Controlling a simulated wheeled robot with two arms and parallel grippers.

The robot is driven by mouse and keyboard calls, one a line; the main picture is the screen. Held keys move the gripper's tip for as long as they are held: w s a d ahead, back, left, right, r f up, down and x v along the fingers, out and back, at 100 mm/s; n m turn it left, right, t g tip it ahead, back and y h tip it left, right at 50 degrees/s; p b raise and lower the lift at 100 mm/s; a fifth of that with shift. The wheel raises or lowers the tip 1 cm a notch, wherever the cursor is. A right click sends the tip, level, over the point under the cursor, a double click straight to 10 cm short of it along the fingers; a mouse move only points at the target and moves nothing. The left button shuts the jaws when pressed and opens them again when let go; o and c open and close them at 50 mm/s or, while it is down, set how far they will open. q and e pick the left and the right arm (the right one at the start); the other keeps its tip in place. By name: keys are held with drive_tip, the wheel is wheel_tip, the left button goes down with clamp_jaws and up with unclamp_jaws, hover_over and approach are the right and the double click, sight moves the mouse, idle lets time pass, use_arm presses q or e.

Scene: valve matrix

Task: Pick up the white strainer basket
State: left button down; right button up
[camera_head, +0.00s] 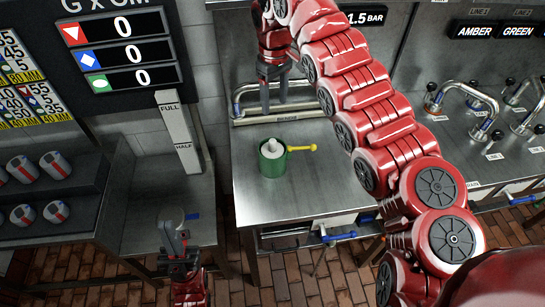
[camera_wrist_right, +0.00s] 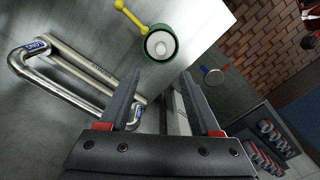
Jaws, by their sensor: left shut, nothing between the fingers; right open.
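A white piece that looks like the strainer basket (camera_head: 273,147) sits inside a green cylindrical cup (camera_head: 272,165) with a yellow handle, on the steel bench. In the right wrist view the white piece (camera_wrist_right: 160,45) shows within the round green rim (camera_wrist_right: 173,56), beyond the fingertips. My right gripper (camera_head: 265,106) is open and empty, behind the cup near the bent steel pipe. Its spread fingers show in the right wrist view (camera_wrist_right: 162,82). My left gripper (camera_head: 173,240) is shut and empty, low at the left near the lower side bench.
A bent steel pipe rail (camera_head: 275,100) runs along the back of the bench (camera_head: 300,190). A white FULL/HALF gauge (camera_head: 178,130) stands at the left. Shelved canisters (camera_head: 55,165) are further left. Curved pipes with valves (camera_head: 470,100) are at the right. The bench front is clear.

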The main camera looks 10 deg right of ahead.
drive_tip(key=p, duration=0.3)
approach(272, 140)
drive_tip(key=f, duration=0.5)
drive_tip(key=shift+s+d, duration=0.15)
drive_tip(key=shift+d, duration=0.1)
drive_tip(key=f+p, duration=0.1)
drive_tip(key=f, duration=0.1)
drive_tip(key=f+p, duration=0.2)
drive_tip(key=shift+a+f, duration=0.2)
drive_tip(key=shift+f, duration=0.5)
clamp_jaws()
idle(0.3)
